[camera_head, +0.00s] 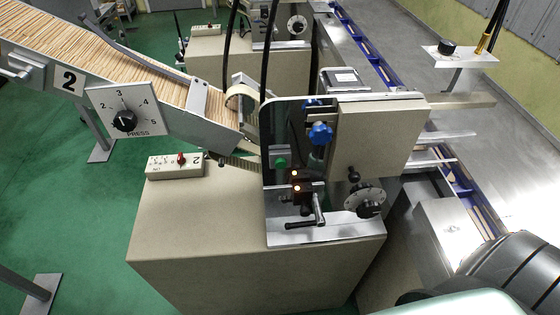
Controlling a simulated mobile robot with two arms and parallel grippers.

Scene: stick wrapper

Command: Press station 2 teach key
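Station 2 is a beige machine (230,235) in the middle of the head view, below a chute with a "2" plate (69,80). A small beige control box (160,171), also marked 2, lies on its top left and has a red knob (181,159). A small black unit with two lit orange lamps (297,188) sits on the machine's metal plate. A green square button (280,161) is just above and left of it. I cannot make out which part is the teach key; any key lettering is too small to read. Neither gripper is in view.
A PRESS dial (125,120) hangs from the chute of wooden sticks (90,50). Another similar machine (205,60) stands behind. Green floor (70,215) is open at left.

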